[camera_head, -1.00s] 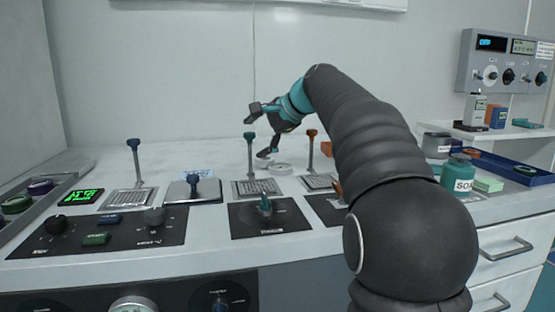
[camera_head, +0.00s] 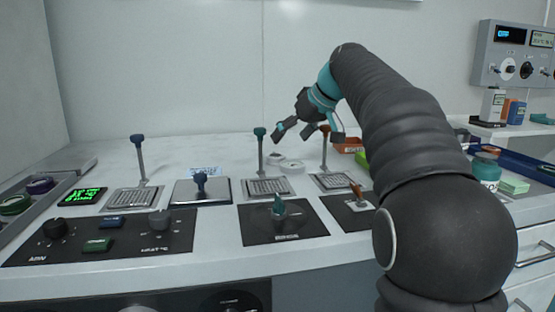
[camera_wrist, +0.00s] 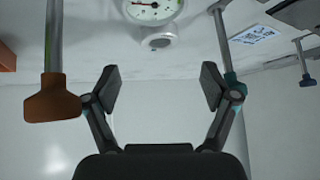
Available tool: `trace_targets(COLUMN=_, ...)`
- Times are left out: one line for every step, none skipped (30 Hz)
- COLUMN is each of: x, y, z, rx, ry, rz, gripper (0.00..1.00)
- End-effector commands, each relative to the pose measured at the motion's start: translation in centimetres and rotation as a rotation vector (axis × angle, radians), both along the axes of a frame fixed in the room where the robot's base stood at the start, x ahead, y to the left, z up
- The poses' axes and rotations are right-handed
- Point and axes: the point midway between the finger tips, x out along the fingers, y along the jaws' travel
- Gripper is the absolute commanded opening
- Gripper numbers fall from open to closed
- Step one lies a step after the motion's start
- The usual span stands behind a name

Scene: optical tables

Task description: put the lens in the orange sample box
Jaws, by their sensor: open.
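My gripper (camera_head: 308,135) is open and empty, raised above the back of the bench; its fingers also show spread apart in the wrist view (camera_wrist: 160,85). A small pale round piece with a grey face (camera_wrist: 159,38), probably the lens, lies beyond the fingertips in the wrist view. It seems to be the small round thing (camera_head: 275,157) left of and below the gripper in the head view. An orange-red box (camera_head: 347,145), probably the sample box, stands right of the gripper, partly hidden by my arm. An orange edge shows in the wrist view (camera_wrist: 8,55).
A round dial gauge (camera_wrist: 152,10) lies beside the small piece; it looks like the white disc (camera_head: 292,166) in the head view. Upright levers with a teal knob (camera_head: 260,132) and an orange-brown knob (camera_wrist: 53,105) stand close by. Control panels (camera_head: 284,222) fill the front.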

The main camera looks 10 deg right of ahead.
Motion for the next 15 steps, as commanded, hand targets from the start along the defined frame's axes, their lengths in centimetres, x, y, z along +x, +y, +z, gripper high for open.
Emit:
trace_targets(x=0.0, y=0.0, z=0.0, rx=-0.022, ry=-0.013, rz=0.032, gripper=0.85)
trace_targets(x=-0.1, y=0.1, z=0.0, rx=-0.035, ry=-0.020, rz=0.050, gripper=0.85)
trace_targets(x=-0.1, y=0.1, z=0.0, rx=-0.049, ry=-0.029, rz=0.070, gripper=0.85)
trace_targets(x=-0.1, y=0.1, z=0.0, rx=-0.057, ry=-0.035, rz=0.082, gripper=0.85)
trace_targets(x=-0.1, y=0.1, z=-0.1, rx=-0.065, ry=-0.040, rz=0.093, gripper=0.85)
trace_targets(x=-0.1, y=0.1, z=-0.1, rx=-0.072, ry=-0.045, rz=0.103, gripper=0.85)
trace_targets(x=0.0, y=0.2, z=-0.2, rx=-0.076, ry=-0.046, rz=0.109, gripper=0.85)
trace_targets(x=0.1, y=0.2, z=-0.3, rx=-0.078, ry=-0.047, rz=0.112, gripper=0.85)
trace_targets(x=0.2, y=0.3, z=-0.5, rx=-0.080, ry=-0.049, rz=0.115, gripper=0.85)
trace_targets(x=0.3, y=0.4, z=-0.7, rx=-0.080, ry=-0.049, rz=0.116, gripper=0.85)
trace_targets(x=0.5, y=0.6, z=-0.9, rx=-0.081, ry=-0.048, rz=0.117, gripper=0.85)
trace_targets(x=0.7, y=0.7, z=-1.2, rx=-0.079, ry=-0.049, rz=0.117, gripper=0.85)
trace_targets(x=0.9, y=0.9, z=-1.5, rx=-0.080, ry=-0.049, rz=0.116, gripper=0.85)
trace_targets(x=1.1, y=1.0, z=-1.7, rx=-0.080, ry=-0.049, rz=0.116, gripper=0.85)
trace_targets(x=1.2, y=1.1, z=-1.9, rx=-0.079, ry=-0.047, rz=0.116, gripper=0.85)
